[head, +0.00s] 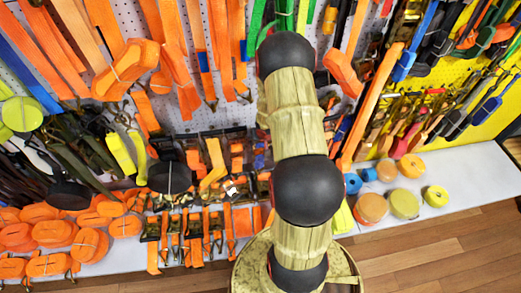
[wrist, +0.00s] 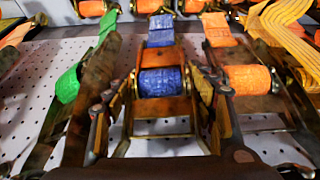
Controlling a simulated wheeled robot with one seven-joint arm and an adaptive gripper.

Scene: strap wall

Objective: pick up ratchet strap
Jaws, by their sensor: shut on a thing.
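A ratchet strap with blue webbing (wrist: 162,82) wound in a metal buckle is in the middle of the wrist view, against the white perforated panel. The two dark, worn fingers of my gripper (wrist: 161,108) stand on either side of its buckle and are shut on it. A green-webbed ratchet strap (wrist: 67,85) is just to the left and an orange-webbed one (wrist: 248,79) just to the right, both close to my fingers. In the head view my arm covers the middle of the wall, and the gripper and held strap are hidden behind it.
Orange straps (head: 125,65) hang densely across the pegboard wall. A white shelf (head: 470,175) below carries orange strap bundles (head: 45,235) at left and round rolls (head: 404,203) at right. The wooden floor (head: 440,250) at lower right is clear.

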